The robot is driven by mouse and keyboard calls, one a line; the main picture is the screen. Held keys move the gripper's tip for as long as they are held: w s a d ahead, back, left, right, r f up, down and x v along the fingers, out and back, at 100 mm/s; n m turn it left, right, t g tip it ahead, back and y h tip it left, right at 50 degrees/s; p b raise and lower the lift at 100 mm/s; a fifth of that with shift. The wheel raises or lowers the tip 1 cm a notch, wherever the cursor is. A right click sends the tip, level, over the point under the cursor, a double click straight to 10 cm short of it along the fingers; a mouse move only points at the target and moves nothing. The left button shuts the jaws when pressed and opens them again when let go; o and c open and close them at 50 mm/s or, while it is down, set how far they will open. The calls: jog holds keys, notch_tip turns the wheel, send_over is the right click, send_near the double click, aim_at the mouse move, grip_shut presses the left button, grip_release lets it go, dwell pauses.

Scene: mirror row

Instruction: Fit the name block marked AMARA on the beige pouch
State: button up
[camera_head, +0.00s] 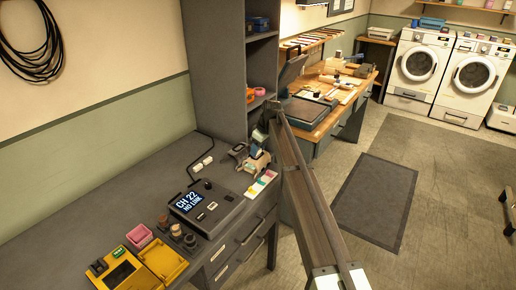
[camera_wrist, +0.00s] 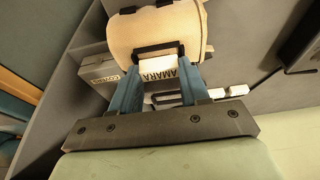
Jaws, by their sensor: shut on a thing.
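In the wrist view, the white name block (camera_wrist: 157,71) marked AMARA, its lettering upside down, sits between the two blue fingers of my gripper (camera_wrist: 162,80). My gripper is shut on it. The beige pouch (camera_wrist: 155,28) lies just beyond the fingertips, with a black frame (camera_wrist: 158,48) on its near face. The block's far edge is close to that frame; I cannot tell whether it is inside it. In the head view, my gripper (camera_head: 262,138) is over the far end of the grey bench, and the pouch is too small to make out surely.
Small white blocks (camera_wrist: 238,90) lie right of the fingers. A grey lettered box (camera_wrist: 98,75) stands at left. On the bench (camera_head: 110,190) are a console (camera_head: 205,208) reading CH 22 NO LINK, a yellow case (camera_head: 160,262) and a pink box (camera_head: 139,236).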

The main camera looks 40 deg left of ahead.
jog(key=shift+f, duration=0.25)
jog(key=o, duration=1.1)
jog(key=v, duration=1.3)
jog(key=shift+d+r, duration=0.15)
jog(key=shift+r, duration=0.25)
